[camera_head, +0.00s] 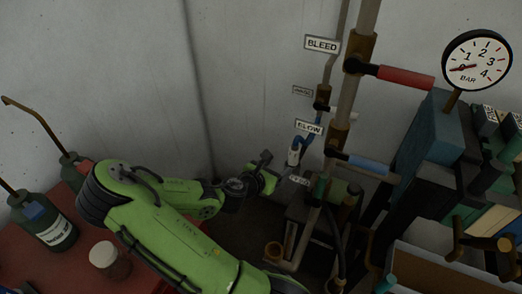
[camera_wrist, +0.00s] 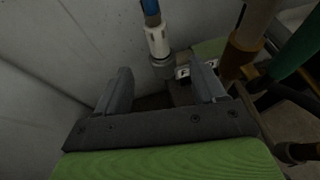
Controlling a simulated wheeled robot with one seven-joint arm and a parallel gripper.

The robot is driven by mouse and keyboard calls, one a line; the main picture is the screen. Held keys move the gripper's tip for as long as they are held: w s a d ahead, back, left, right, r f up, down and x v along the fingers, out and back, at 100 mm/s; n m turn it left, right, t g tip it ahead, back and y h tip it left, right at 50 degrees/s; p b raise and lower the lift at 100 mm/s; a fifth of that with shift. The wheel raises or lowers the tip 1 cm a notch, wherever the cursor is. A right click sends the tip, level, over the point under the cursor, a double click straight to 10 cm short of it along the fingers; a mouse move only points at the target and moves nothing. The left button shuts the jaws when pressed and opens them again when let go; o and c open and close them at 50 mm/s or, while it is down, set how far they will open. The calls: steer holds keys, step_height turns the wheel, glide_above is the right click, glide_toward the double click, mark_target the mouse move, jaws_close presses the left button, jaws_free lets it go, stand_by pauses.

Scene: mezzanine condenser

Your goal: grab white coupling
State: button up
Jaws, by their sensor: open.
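The white coupling (camera_head: 293,156) hangs at the lower end of a blue hose, near the wall and below the "BLOW" label. In the wrist view the white coupling (camera_wrist: 157,42) is upright, with a grey collar at its bottom. My gripper (camera_head: 268,164) is just left of it in the head view. In the wrist view my gripper (camera_wrist: 162,78) is open and empty, its fingers pointing towards the coupling. The coupling appears beyond the fingertips, between them sideways. I cannot tell the exact gap.
A brown-fitted pipe (camera_wrist: 241,50) stands close right of my right finger. Valves with a red handle (camera_head: 405,77) and a blue handle (camera_head: 362,162) stick out from the pipe. A red table (camera_head: 88,246) with bottles and a jar stands left. The wall (camera_head: 250,70) is close behind.

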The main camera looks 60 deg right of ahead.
mark_target(292, 157)
steer(key=b+x, duration=0.2)
steer(key=x, duration=0.8)
steer(key=shift+r, duration=0.15)
steer(key=b+x, duration=0.2)
steer(key=x, duration=0.3)
steer(key=shift+w+d, duration=0.15)
steer(key=shift+d, duration=0.25)
steer(key=shift+r, duration=0.15)
steer(key=c, duration=1.3)
